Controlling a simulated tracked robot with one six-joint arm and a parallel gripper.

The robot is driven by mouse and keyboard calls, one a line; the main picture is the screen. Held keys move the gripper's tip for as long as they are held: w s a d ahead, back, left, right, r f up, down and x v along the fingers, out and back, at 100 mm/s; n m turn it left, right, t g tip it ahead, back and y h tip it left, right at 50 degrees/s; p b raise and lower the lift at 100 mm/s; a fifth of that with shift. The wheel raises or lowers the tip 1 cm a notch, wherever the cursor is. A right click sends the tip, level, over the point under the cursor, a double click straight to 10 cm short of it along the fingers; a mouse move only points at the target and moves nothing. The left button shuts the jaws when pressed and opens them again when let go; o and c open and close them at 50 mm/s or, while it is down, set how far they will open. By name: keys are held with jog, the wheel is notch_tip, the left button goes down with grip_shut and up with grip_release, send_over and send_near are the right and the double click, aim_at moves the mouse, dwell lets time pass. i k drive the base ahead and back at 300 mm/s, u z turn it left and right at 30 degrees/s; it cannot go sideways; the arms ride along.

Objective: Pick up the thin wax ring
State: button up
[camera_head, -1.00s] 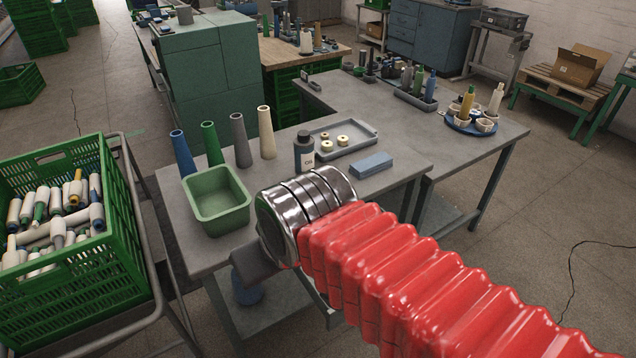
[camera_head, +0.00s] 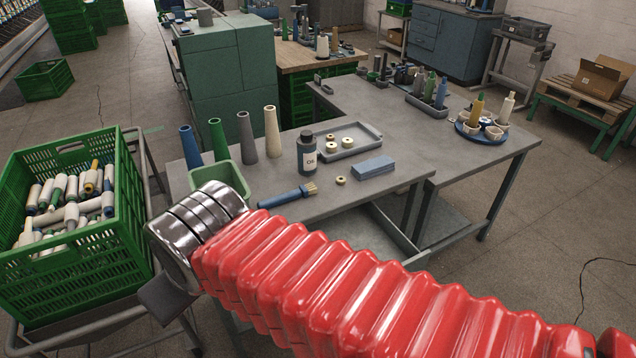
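Several small cream rings with dark centres show. A few lie in a shallow grey tray (camera_head: 368,148), among them a ring at its front (camera_head: 333,148). A single ring (camera_head: 341,181) lies flat on the grey table, between a brush and a blue-grey block. I cannot tell from this view which ring is thin. My gripper (camera_head: 166,300) shows only as a dark block below the metal wrist, at the table's front left, well left of the rings. Its fingertips are not clear, so I cannot tell whether it is open or shut.
A blue-handled brush (camera_head: 287,196), an oil bottle (camera_head: 307,158) and a blue-grey block (camera_head: 373,167) stand near the loose ring. My arm partly hides a green bin (camera_head: 228,176). Upright cones, including a cream one (camera_head: 272,132), line the back. A green crate (camera_head: 75,272) is left.

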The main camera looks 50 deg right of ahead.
aim_at(340, 180)
jog(key=u, duration=0.45)
jog(key=k, duration=1.3)
jog(key=z, duration=0.7)
jog(key=i, duration=1)
jog(key=z, duration=0.1)
